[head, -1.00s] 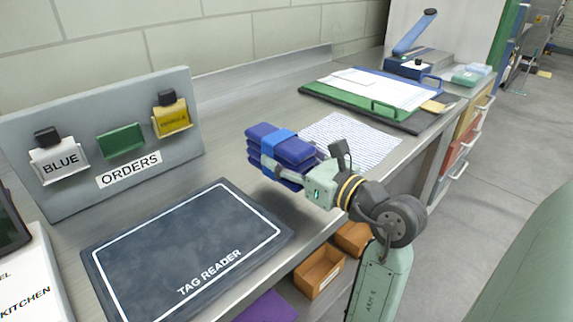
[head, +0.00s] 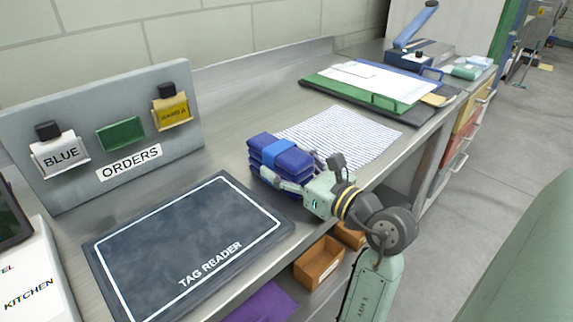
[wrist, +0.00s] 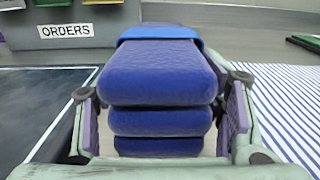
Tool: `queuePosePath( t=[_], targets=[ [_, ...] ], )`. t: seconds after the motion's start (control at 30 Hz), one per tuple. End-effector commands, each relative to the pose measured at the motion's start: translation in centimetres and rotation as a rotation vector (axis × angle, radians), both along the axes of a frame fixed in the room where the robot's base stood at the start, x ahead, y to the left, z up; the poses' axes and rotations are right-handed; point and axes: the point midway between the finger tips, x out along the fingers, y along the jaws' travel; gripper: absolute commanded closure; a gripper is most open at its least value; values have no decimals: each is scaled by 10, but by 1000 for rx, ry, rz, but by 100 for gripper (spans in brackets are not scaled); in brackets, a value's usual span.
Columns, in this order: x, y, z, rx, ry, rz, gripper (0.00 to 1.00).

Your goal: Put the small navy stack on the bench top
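The small navy stack (head: 279,152) is several folded navy pieces bound by a brighter blue band (head: 278,152). It is at the bench top (head: 222,150), between the tag reader mat and the striped sheet. In the wrist view the stack (wrist: 155,80) fills the space between the two fingers of my gripper (wrist: 160,125), with a pad close against each side. My gripper (head: 288,184) reaches it from the front right. The stack looks level and at or just above the steel surface; its underside is hidden, so contact is unclear.
The dark tag reader mat (head: 190,250) lies left of the stack. A striped sheet (head: 345,135) lies close on its right. The orders board (head: 100,135) stands behind left. Green and blue boards (head: 375,88) lie farther back. Orange bins (head: 318,262) sit below the front edge.

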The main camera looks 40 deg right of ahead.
Motion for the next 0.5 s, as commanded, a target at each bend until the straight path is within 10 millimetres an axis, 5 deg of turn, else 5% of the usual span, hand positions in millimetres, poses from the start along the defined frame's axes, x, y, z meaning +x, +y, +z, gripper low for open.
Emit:
queuePosePath(
  t=[0.17,0.5],
  targets=[
    [0,0,0,0,0,0,24],
    [0,0,3,0,0,0,24]
  ],
)
